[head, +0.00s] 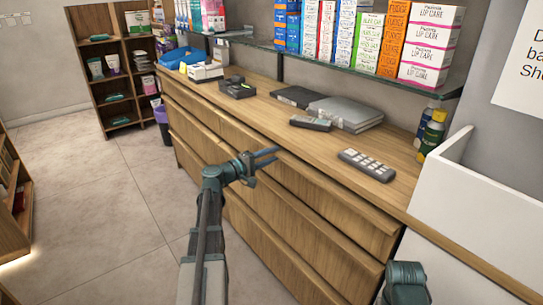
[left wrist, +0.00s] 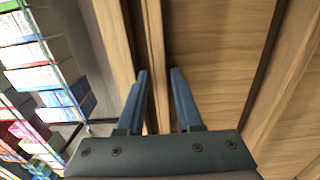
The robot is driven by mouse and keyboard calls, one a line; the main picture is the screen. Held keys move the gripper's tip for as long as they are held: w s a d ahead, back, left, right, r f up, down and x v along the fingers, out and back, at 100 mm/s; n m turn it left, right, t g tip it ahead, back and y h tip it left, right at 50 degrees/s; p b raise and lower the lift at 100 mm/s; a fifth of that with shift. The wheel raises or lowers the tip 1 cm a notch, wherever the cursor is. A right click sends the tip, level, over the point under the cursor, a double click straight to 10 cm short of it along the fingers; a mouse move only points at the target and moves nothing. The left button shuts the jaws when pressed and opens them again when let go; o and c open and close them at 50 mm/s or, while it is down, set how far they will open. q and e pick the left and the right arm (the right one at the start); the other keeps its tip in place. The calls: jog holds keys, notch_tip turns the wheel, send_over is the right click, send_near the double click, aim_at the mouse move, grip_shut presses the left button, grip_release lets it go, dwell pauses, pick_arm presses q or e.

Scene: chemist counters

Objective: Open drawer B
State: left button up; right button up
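The wooden counter has a front of drawers in two columns, such as an upper right drawer (head: 315,190) and an upper left drawer (head: 190,100). They look closed, and I can read no letter B on any of them. My left gripper (head: 268,158) is open and empty in front of the upper drawers. In the left wrist view its two blue fingers (left wrist: 159,82) are apart, with a wooden drawer edge (left wrist: 155,50) showing between them. I cannot tell whether they touch it. My right gripper is out of view.
On the countertop are a calculator-like keypad (head: 367,164), a card terminal (head: 310,123), a grey laptop-like slab (head: 345,113) and a black device (head: 237,88). A glass shelf (head: 350,70) with boxes hangs above. The tiled floor (head: 100,200) at left is clear.

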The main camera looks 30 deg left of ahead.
pick_arm(q)
grip_shut()
dwell(1.4)
